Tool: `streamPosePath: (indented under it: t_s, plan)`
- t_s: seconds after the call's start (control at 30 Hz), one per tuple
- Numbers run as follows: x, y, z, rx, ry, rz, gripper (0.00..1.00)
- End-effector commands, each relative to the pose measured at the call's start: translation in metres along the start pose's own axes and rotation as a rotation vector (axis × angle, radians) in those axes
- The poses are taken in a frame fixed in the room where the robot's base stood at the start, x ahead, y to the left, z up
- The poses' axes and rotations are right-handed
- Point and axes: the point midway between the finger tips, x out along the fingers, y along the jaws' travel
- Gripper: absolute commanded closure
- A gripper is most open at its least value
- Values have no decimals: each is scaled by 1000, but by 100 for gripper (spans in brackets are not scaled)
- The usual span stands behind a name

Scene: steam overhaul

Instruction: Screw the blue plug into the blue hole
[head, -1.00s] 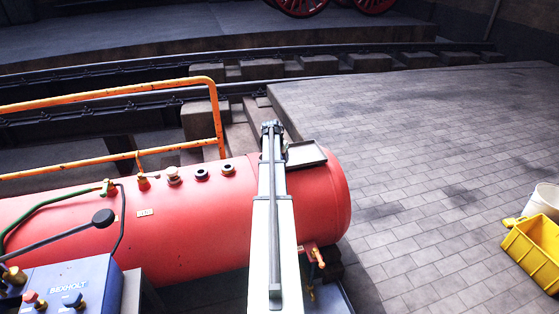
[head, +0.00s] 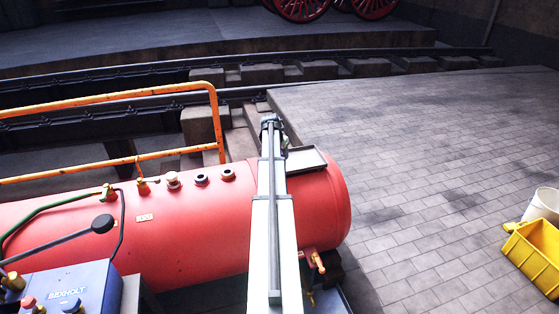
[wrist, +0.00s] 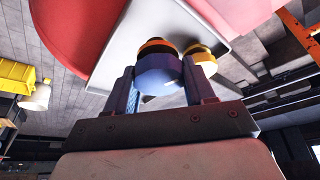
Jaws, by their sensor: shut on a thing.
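My gripper (wrist: 160,84) is shut on the blue plug (wrist: 157,64) in the wrist view. The plug has a blue head between the two fingers, with an orange band and a dark part beyond it. In the head view my arm's end hides the plug. The red boiler (head: 190,226) lies across the head view. Two dark-rimmed holes show on its top, one at the left (head: 201,180) and one at the right (head: 228,175). I cannot tell which hole is blue. My gripper is to the right of these holes, by the tray.
A pale metal tray (head: 308,162) sits on the boiler's right top. Another plug with a yellowish band (wrist: 202,57) shows beside the held one. An orange railing (head: 215,110) stands behind the boiler. A yellow crate (head: 535,255) and white bucket (head: 543,205) are on the floor right.

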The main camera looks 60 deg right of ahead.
Motion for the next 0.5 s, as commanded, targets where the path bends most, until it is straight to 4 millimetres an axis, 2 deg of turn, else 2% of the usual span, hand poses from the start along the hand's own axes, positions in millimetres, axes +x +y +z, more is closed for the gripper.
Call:
streamPosePath:
  t_s: [0.1,0.33,0.43,0.5]
  plan:
    - [-19,0,-8,1,2,-1,82]
    - [-43,-2,-17,-2,1,-1,82]
    - [-49,-12,-14,-14,0,-5,82]
    - [-53,-25,-9,-30,-1,-12,82]
